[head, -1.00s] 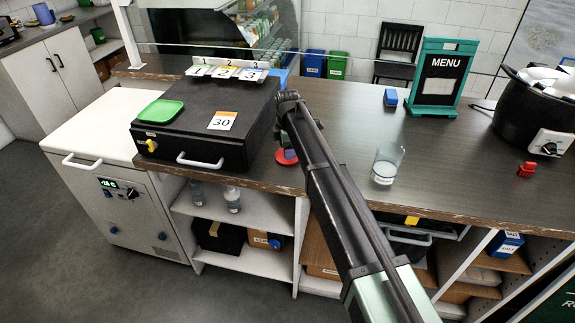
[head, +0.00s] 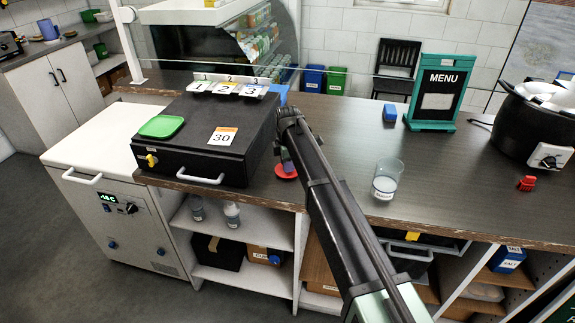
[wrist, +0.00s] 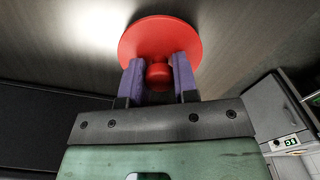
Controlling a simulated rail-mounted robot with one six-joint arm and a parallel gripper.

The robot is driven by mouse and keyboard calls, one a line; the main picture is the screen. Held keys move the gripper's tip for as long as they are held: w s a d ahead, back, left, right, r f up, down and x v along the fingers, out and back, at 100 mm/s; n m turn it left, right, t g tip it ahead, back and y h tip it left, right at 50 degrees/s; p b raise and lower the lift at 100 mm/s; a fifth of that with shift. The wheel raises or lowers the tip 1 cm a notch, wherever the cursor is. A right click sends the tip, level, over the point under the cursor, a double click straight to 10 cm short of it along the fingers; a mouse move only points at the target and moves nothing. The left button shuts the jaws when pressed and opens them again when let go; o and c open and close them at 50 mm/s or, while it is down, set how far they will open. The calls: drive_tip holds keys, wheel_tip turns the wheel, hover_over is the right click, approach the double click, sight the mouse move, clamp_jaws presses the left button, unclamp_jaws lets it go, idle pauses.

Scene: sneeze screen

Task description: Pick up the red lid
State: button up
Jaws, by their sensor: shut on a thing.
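The red lid (head: 286,171) is at the counter beside the right side of the black box, partly hidden by my arm. In the wrist view the lid (wrist: 160,33) is a round red disc with a short red knob (wrist: 159,75). My gripper (wrist: 159,72) is shut on the knob, a purple finger on each side. In the head view my gripper (head: 287,160) is mostly behind my arm. Whether the lid touches the counter is not clear.
The black box (head: 195,130) with a green lid (head: 161,127) stands close on the left. A clear beaker (head: 387,180) stands to the right, then a red clip-like item (head: 526,183) and a black pot (head: 525,125).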

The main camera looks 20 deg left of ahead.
wheel_tip(320, 180, up, 20)
drive_tip(key=p, duration=1.9)
drive_tip(key=shift+f, duration=0.25)
